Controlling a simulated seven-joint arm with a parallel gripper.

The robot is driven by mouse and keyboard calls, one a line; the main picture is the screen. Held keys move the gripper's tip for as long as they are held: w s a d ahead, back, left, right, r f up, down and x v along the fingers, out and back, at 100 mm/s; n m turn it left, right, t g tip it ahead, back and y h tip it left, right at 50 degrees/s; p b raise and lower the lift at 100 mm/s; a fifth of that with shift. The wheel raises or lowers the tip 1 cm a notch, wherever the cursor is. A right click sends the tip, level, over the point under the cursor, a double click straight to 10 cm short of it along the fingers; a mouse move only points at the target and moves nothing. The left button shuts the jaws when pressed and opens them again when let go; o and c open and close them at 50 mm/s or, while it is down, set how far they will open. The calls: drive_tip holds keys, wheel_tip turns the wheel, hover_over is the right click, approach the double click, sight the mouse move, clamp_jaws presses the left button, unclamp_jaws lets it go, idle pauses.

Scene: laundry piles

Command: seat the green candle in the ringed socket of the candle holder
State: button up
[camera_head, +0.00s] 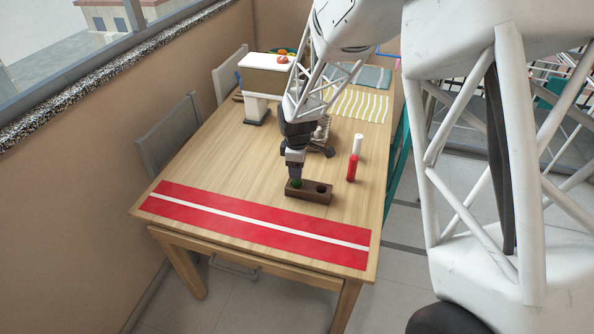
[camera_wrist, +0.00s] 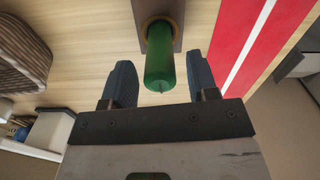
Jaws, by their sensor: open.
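The brown wooden candle holder (camera_head: 308,194) stands on the table behind the red runner. In the wrist view the holder (camera_wrist: 145,8) is at the top edge. The green candle (camera_wrist: 160,62) stands in one of its sockets, lined up with the gap between my fingers. In the head view the candle (camera_head: 297,183) is at the holder's left end, mostly hidden by my gripper (camera_head: 295,175). The dark socket at the holder's right end is empty. My gripper (camera_wrist: 161,85) is open, its fingers either side of the candle and apart from it.
A red candle (camera_head: 351,169) and a white candle (camera_head: 358,146) stand close together behind the holder to the right. The red runner (camera_head: 245,222) with a white stripe lies along the front edge. A woven basket (camera_wrist: 22,58) shows in the wrist view. The table's left side is clear.

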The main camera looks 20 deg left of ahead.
wheel_tip(320, 180, up, 10)
drive_tip(key=shift+f, duration=0.15)
idle(0.3)
idle(0.8)
drive_tip(key=shift+d+r, duration=0.3)
drive_tip(key=shift+d, duration=0.05)
drive_tip(key=s+d+r+m+t, duration=0.1)
drive_tip(key=s+d+r+m, duration=0.5)
drive_tip(key=d, duration=0.6)
drive_tip(key=s+d+r+m, duration=0.3)
drive_tip(key=s+d+r, duration=0.4)
drive_tip(key=d, duration=0.4)
drive_tip(key=s+d+r+m, duration=0.1)
drive_tip(key=s+d+m, duration=0.4)
drive_tip(key=s+d, duration=0.3)
drive_tip(key=s+d+r+m+t, duration=0.1)
drive_tip(key=s+d+m, duration=0.4)
drive_tip(key=s, duration=0.7)
drive_tip(key=d+r, duration=0.1)
drive_tip(key=d, duration=0.1)
drive_tip(key=shift+s+d+r+m+t, duration=0.2)
drive_tip(key=shift+s+d+m+t, duration=0.05)
drive_tip(key=shift+d+m+t, duration=0.1)
